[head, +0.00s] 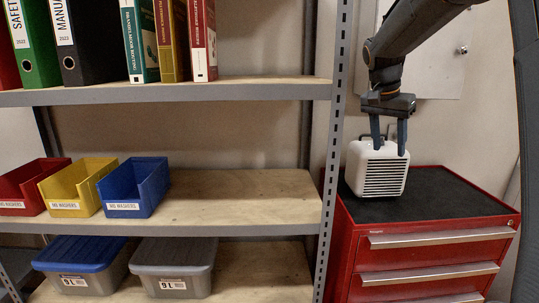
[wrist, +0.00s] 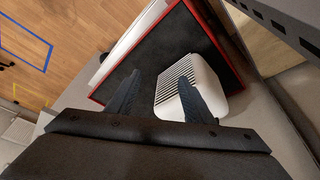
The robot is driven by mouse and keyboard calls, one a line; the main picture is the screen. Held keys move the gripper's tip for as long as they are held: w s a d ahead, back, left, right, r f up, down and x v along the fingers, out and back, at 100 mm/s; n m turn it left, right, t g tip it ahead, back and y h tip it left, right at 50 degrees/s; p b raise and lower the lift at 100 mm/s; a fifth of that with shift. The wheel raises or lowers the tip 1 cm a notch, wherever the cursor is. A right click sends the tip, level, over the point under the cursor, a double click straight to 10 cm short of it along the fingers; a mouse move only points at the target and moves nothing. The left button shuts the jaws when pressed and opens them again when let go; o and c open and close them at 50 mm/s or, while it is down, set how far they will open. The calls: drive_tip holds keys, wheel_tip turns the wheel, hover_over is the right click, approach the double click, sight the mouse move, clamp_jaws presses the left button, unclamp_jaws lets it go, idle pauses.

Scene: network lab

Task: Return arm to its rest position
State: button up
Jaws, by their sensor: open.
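My gripper (head: 389,134) hangs from my arm at the right of the head view, pointing down. Its two dark fingers are apart, with a gap between them. Below and between them is a small white box-shaped device (head: 377,170) with a slatted front and a handle on top. In the head view the fingers overlap the device's top. In the wrist view the fingers (wrist: 155,88) are spread, and the white device (wrist: 207,88) lies beyond and around the right finger. I cannot tell whether the fingers touch it.
The device stands on the black top (head: 440,190) of a red drawer cabinet (head: 425,262). A metal-framed shelf (head: 240,195) stands to the left, its upright close to the cabinet. It holds red, yellow and blue bins (head: 135,188), lidded boxes (head: 175,265) and binders (head: 90,40).

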drive_tip(key=s+a+f+n+y, duration=0.1)
drive_tip(key=s+a+f+n, duration=0.2)
drive_tip(key=s+f, duration=0.5)
drive_tip(key=s+a+f+n+g+y, duration=0.1)
drive_tip(key=s+a+f+n, duration=0.2)
drive_tip(key=s+a+f, duration=0.3)
drive_tip(key=s+a+f+n+y, duration=0.1)
drive_tip(key=s+a+f+n, duration=0.3)
drive_tip(key=s+f, duration=0.5)
drive_tip(key=s, duration=0.6)
drive_tip(key=shift+a+f, duration=0.3)
drive_tip(key=shift+a, duration=0.1)
drive_tip(key=shift+s, duration=0.1)
